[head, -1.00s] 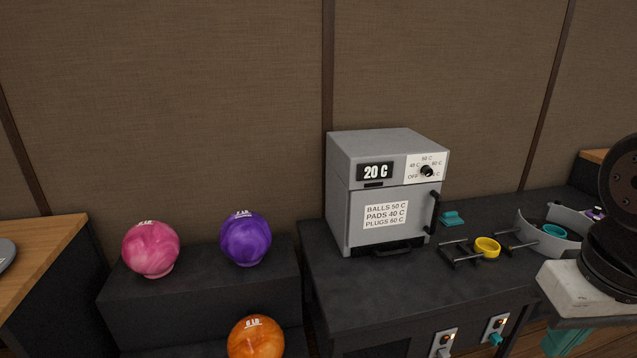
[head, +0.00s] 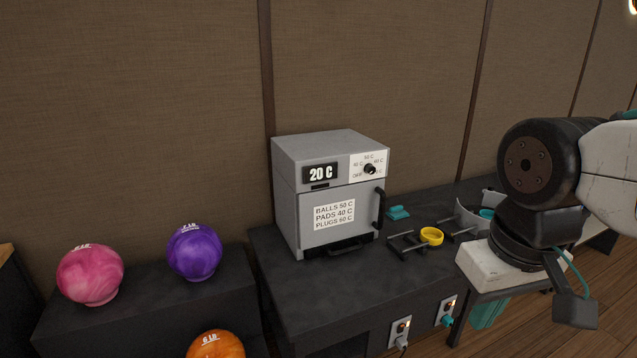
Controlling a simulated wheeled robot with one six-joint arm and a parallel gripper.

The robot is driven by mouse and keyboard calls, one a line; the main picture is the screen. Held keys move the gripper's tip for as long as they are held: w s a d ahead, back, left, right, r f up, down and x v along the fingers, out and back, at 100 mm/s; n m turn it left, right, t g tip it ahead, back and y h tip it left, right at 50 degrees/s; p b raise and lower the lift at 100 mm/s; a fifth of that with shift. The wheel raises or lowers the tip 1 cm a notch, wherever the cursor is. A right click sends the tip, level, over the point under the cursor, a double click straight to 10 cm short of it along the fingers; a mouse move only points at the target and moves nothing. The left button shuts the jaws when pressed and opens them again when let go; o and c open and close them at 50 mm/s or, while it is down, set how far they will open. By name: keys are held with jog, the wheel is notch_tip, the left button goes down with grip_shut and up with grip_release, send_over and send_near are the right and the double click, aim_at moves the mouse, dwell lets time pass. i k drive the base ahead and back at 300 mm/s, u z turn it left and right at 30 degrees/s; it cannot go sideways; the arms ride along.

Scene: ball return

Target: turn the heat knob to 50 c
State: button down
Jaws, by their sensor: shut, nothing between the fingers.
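A grey oven-like heater (head: 285,165) stands on the dark bench, its door closed. Its display (head: 321,173) reads 20 C. The black heat knob (head: 370,169) sits on a white dial plate to the right of the display, with OFF at lower left and 40 C, 50 C and 60 C around the top. The knob's pointer is too small to read surely. My gripper (head: 487,312), a white body with teal fingers, hangs pointing down at the right, well apart from the knob and lower than it. The fingers are shut and look empty.
A door label (head: 334,214) reads balls 50 C, pads 40 C, plugs 60 C. A black door handle (head: 380,208) juts out below the knob. A yellow ring (head: 431,236) and a teal piece (head: 398,212) lie right of the heater. Pink (head: 90,275), purple (head: 195,252) and orange (head: 216,345) balls sit left.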

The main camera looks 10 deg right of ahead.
aim_at(369, 169)
jog(key=z, duration=1.05)
jog(key=i, duration=0.4)
jog(key=u, duration=0.85)
